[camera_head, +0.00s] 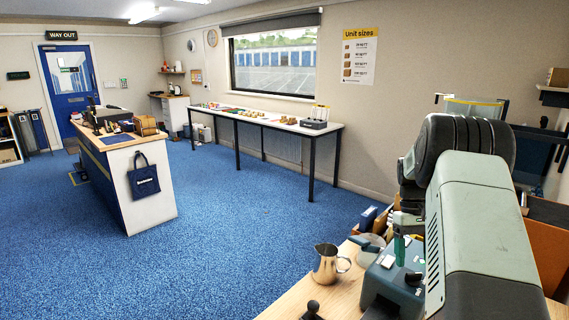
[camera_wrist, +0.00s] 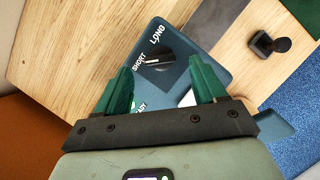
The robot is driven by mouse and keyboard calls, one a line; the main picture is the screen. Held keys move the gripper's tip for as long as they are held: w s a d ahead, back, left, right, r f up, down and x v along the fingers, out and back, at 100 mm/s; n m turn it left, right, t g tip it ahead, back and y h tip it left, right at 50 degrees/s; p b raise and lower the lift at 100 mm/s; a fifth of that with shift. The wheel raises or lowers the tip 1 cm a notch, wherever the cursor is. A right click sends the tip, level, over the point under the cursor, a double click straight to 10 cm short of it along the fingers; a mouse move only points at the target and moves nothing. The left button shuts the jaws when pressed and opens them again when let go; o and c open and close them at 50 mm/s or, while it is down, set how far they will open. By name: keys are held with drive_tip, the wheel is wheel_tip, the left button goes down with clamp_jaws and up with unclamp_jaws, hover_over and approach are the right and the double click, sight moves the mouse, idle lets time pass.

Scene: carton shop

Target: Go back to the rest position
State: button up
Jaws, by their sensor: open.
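My gripper (camera_wrist: 162,67) is open, with its two green fingers apart and nothing between them. In the wrist view it is over a blue-grey machine (camera_wrist: 213,58) with a black knob (camera_wrist: 155,62) and the words LONG and SHORT. The knob shows just beyond the fingertips; I cannot tell how large the gap is. In the head view my gripper (camera_head: 400,252) hangs over the machine (camera_head: 385,284) on the wooden counter, at the lower right. My arm hides part of the machine.
A metal jug (camera_head: 328,263) stands on the wooden counter (camera_head: 283,304) left of the machine. A small black knobbed object (camera_head: 312,310) is at the counter's front; it also shows in the wrist view (camera_wrist: 266,43). Boxes crowd behind. Blue carpet (camera_head: 240,250) is open to the left.

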sight(414, 273)
drive_tip(key=x, duration=0.3)
drive_tip(key=shift+s+f, duration=0.15)
drive_tip(key=shift+f, duration=0.15)
drive_tip(key=shift+r, duration=0.15)
